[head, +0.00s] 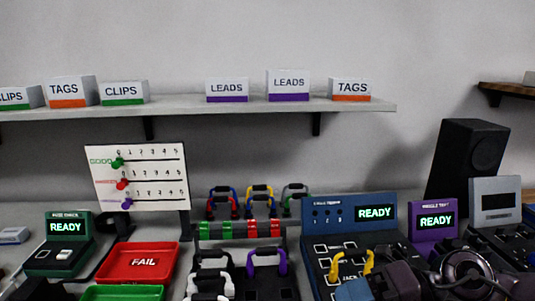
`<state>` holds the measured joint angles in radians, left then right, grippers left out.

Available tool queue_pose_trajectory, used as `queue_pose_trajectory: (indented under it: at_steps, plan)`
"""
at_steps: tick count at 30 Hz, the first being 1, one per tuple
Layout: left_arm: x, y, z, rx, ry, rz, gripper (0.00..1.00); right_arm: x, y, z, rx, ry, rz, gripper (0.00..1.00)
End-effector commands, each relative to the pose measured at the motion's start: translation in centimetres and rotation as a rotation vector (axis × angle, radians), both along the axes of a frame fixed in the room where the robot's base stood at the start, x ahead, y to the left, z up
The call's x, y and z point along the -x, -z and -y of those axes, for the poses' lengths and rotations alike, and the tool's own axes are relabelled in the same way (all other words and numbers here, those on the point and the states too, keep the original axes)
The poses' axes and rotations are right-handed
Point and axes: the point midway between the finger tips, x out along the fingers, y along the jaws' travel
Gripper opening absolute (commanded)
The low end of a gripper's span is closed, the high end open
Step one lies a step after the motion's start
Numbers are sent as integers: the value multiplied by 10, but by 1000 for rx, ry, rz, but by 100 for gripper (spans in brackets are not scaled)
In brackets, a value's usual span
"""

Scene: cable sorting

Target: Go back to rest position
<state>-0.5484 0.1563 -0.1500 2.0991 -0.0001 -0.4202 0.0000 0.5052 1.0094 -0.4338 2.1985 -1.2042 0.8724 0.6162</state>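My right arm comes in at the lower right, and my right gripper (372,288) is at the bottom edge, in front of the blue tester (348,207). Whether its fingers are open or shut does not show. A yellow cable (351,264) stands on the blue tester just behind it; I cannot tell if they touch. A dark shape (38,290) at the bottom left edge may be the tip of my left gripper; its fingers cannot be made out. White (212,262) and purple (266,261) cables stand at the front middle. Red, blue, yellow and green cables stand behind.
A red FAIL tray (115,270) and a green tray (122,293) lie at left, beside a green READY device (62,245). A purple READY tester (432,233) and black speaker (467,155) stand at right. A shelf (190,107) with labelled boxes runs above a counting board (140,160).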

Motion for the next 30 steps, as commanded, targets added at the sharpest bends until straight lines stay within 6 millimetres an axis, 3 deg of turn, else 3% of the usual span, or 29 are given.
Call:
queue_pose_trajectory:
  at_steps: [3, 6, 14, 17, 23, 26, 30]
  plan:
    - [0, 0, 0, 0, 0, -1, 43, 2, -12, -14, -243, 121, -53, 63]
    - [1, 0, 0, 0, 0, -1, 43, -2, -21, -16, -427, 253, -102, 63]
    - [0, 0, 1, 4, -4, -1, 43, -23, -21, 17, -801, 700, -270, 63]
    - [0, 0, 2, 8, -7, 0, 43, -28, -8, 41, -897, 904, -351, 63]
    - [0, 0, 3, 11, -10, 0, 43, -22, 43, 91, -995, 1338, -544, 63]
    - [0, 0, 3, 10, -10, 0, 43, -8, 77, 115, -995, 1560, -659, 63]
    - [0, 0, 2, 8, -7, 0, 43, 27, 127, 142, -935, 1864, -839, 63]
